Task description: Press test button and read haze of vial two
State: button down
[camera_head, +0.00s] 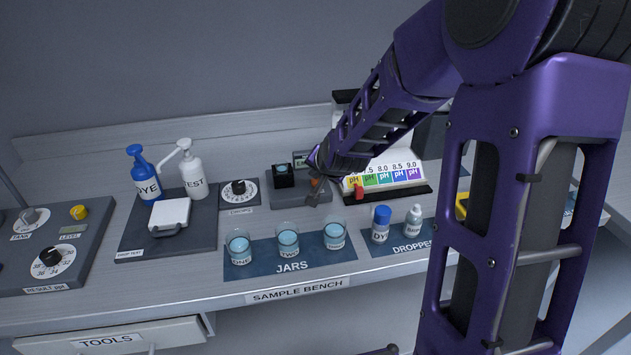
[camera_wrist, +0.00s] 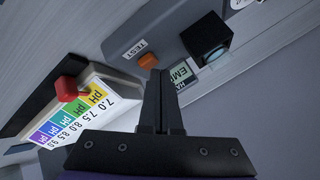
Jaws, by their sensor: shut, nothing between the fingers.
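In the wrist view, the orange test button (camera_wrist: 148,61) sits on a grey meter base beside a TEST label (camera_wrist: 136,49). My gripper (camera_wrist: 160,72) is shut and empty, its tips close to the button; whether they touch it I cannot tell. The display (camera_wrist: 181,72) is partly covered by my fingers and shows letters starting "EM". The black vial holder (camera_wrist: 207,41) holds something round and bluish. In the head view, the holder (camera_head: 283,176) stands left of my gripper (camera_head: 313,200). Jars labelled ONE (camera_head: 239,248), TWO (camera_head: 288,243) and a third (camera_head: 334,236) stand on the blue mat.
A pH colour chart (camera_head: 388,174) with a red slider stands right of the meter. DYE (camera_head: 146,178) and TEST (camera_head: 192,172) bottles stand at left. Dropper bottles (camera_head: 381,224) stand at front right. A TOOLS drawer (camera_head: 110,340) juts out below the bench.

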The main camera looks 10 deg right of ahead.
jog(key=shift+f+b, duration=0.5)
jog(key=shift+f, duration=0.05)
dwell(0.4)
jog(key=shift+r, duration=0.1)
jog(key=shift+r+p, duration=0.75)
jog(key=shift+r, duration=0.15)
notch_tip(320, 180, up, 5)
jog(key=p, duration=0.3)
jog(key=shift+p, duration=0.4)
dwell(0.5)
